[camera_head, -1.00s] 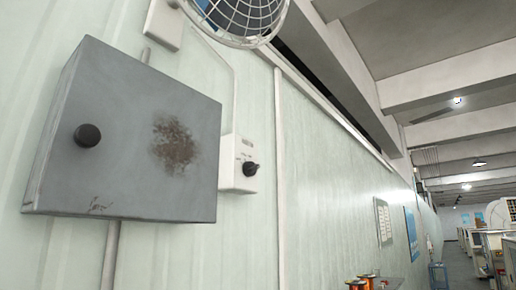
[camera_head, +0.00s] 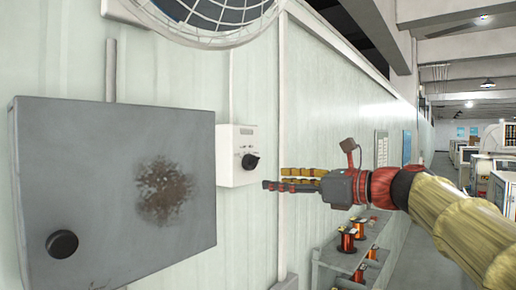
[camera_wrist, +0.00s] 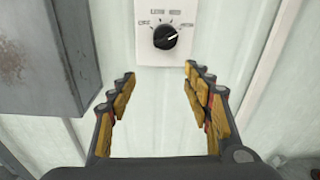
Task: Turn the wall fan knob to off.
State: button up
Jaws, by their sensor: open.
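The fan knob (camera_head: 250,161) is a black round dial on a white control box (camera_head: 232,142) on the wall. In the wrist view the knob (camera_wrist: 165,37) sits at the top middle, ahead of my fingers; its white pointer mark aims to the upper right. My gripper (camera_head: 273,178) is open and empty, just right of and slightly below the knob in the head view. In the wrist view my gripper (camera_wrist: 160,85) has its two fingers wide apart, with bare wall between them. The wall fan (camera_head: 205,15) is above.
A grey metal box (camera_head: 100,200) with a black round knob (camera_head: 62,244) juts from the wall to the left, close to the control box. A shelf (camera_head: 340,258) with copper wire spools (camera_head: 347,240) stands below my arm. An aisle lies at the right.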

aim_at(257, 164)
jog(key=shift+m, duration=0.4)
jog(key=shift+w+a+r+p, duration=0.45)
jog(key=shift+w+a+r, duration=0.1)
jog(key=shift+w+a, duration=0.45)
jog(key=shift+w+a+r+p, duration=0.45)
jog(key=shift+w+a+r, duration=0.05)
jog(key=shift+w+a, duration=0.45)
jog(key=shift+w+a+r+p, duration=0.45)
jog(key=shift+w+a+r, duration=0.1)
jog(key=shift+w+a, duration=0.4)
jog(key=shift+c, duration=0.4)
jog(key=shift+s, duration=0.1)
jog(key=c, duration=1.1)
